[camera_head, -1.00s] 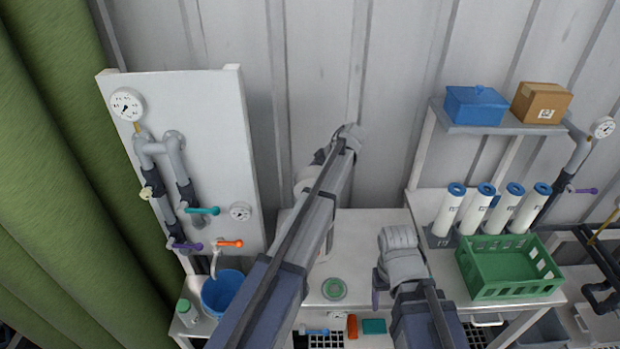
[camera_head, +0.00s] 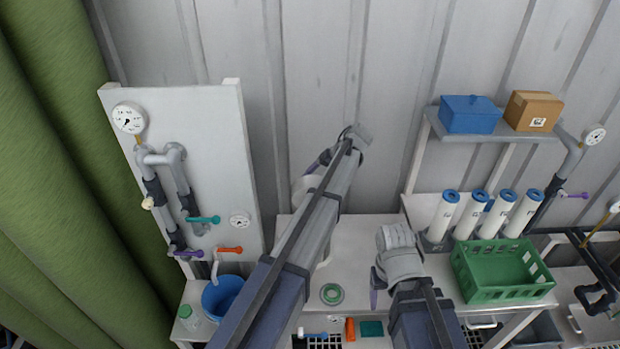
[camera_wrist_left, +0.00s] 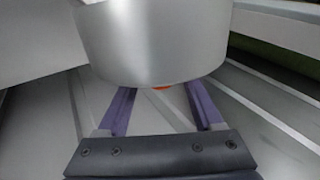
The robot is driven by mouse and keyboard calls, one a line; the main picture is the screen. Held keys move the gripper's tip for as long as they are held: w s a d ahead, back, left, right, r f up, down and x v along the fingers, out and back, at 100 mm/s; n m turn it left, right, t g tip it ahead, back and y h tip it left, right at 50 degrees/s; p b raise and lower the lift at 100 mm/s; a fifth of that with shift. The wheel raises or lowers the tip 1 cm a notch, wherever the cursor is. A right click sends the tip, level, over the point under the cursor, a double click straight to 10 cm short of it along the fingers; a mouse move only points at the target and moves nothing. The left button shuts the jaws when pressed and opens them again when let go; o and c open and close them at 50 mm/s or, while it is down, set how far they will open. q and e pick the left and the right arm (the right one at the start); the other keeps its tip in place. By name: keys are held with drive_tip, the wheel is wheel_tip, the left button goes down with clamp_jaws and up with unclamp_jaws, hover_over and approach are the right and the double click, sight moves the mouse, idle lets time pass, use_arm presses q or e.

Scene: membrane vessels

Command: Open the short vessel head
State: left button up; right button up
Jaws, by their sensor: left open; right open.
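A pale rounded vessel (camera_head: 304,187) stands on the bench, mostly hidden behind my left arm in the head view. In the left wrist view, a large smooth grey cylinder (camera_wrist_left: 155,45) fills the top middle; I cannot tell whether it is the short vessel's head. My left gripper (camera_wrist_left: 158,102) is open, with its purple fingers spread below and either side of that cylinder. A bit of orange shows under its rim. I cannot tell whether the fingers touch it. My right gripper (camera_head: 377,287) is open and empty above the bench, one purple finger showing.
A panel with pipes (camera_head: 185,170) stands left, over a blue bucket (camera_head: 222,295). A green crate (camera_head: 503,270) and several white cartridges (camera_head: 443,217) are at right, below a shelf with a blue box (camera_head: 470,114) and carton (camera_head: 533,111).

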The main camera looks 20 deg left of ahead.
use_arm(q)
drive_tip(key=p+v, duration=0.1)
drive_tip(key=v, duration=0.2)
drive_tip(key=shift+d+p, duration=0.1)
drive_tip(key=shift+p, duration=0.25)
use_arm(e)
wheel_tip(320, 180, up, 3)
drive_tip(key=shift+f, duration=0.15)
